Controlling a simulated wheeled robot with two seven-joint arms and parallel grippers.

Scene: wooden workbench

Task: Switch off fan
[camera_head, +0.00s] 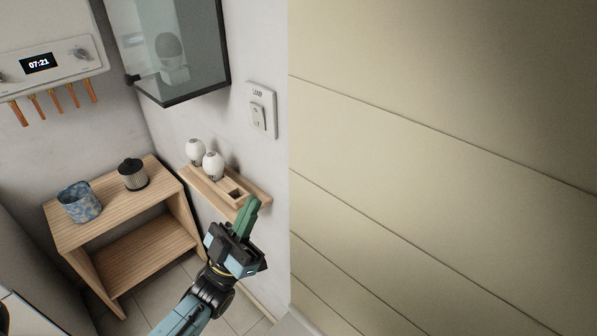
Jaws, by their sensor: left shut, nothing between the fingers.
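A white wall switch plate (265,98) is on the wall at upper centre, with a rocker (257,116) in its lower part. Its small label seems to read LAMP. I see no fan and no switch marked for a fan. My left gripper (252,204) has green fingers pointing up. It is shut and empty, below the switch plate and apart from it, in front of the right end of a small wall shelf. My right gripper is not in view.
The narrow wooden wall shelf (212,189) holds two white bulb-like objects (212,164). A wooden stand (130,205) bears a blue patterned pot (79,203) and a dark ribbed object (132,175). A glass-fronted cabinet (165,50) hangs above. A beige panelled surface (440,160) fills the right.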

